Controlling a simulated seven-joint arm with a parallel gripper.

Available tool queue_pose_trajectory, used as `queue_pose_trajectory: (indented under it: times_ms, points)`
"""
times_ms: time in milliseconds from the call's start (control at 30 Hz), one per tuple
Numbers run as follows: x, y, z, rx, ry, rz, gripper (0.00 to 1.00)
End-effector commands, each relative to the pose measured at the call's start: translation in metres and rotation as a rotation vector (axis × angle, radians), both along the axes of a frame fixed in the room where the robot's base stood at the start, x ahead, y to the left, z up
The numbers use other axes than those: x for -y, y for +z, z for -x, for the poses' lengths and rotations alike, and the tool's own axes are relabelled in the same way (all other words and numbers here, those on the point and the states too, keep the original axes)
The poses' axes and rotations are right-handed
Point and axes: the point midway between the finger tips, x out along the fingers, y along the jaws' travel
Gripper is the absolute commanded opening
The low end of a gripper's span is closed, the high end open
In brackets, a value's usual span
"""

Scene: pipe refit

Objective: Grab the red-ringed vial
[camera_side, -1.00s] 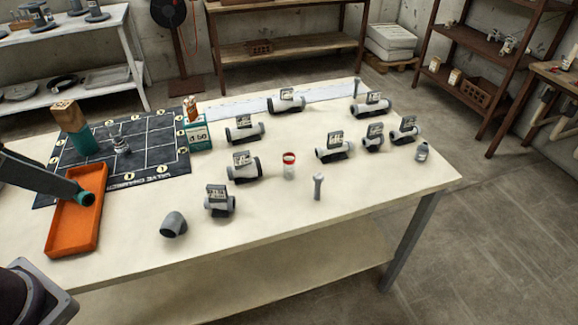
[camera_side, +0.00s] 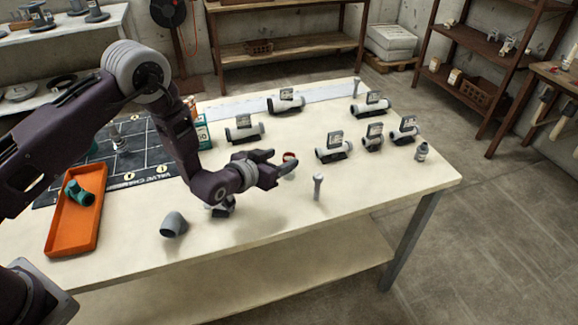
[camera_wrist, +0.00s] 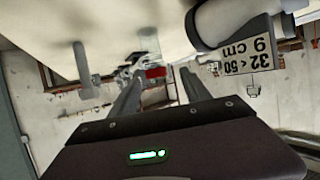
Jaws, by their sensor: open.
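The red-ringed vial (camera_side: 289,156) stands on the pale tabletop, left of the slim grey upright post. Its red ring shows and its lower body is partly hidden by my gripper. My gripper (camera_side: 284,161) is low over the table, open, with its fingertips close to the vial. In the wrist view the red ring (camera_wrist: 155,72) shows between the tips of my two fingers (camera_wrist: 160,78), towards their far end. I cannot tell whether a finger touches it.
A labelled pipe fitting (camera_wrist: 222,22) is close beside my fingers in the wrist view. The grey post (camera_side: 317,187) stands just right of the vial. A grey elbow (camera_side: 173,224) is at the front. The orange tray (camera_side: 63,243) holds a teal fitting (camera_side: 78,192).

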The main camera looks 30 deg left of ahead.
Motion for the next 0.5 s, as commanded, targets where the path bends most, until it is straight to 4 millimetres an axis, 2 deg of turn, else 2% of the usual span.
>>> queue_pose_trajectory:
  times_ms: [167, 400, 500]
  points:
    - [0.003, -0.012, -0.013, 0.011, -0.001, 0.001, 0.56]
    - [0.013, -0.028, -0.052, 0.010, -0.001, 0.001, 0.56]
    - [0.014, -0.032, -0.061, 0.009, -0.001, 0.001, 0.56]
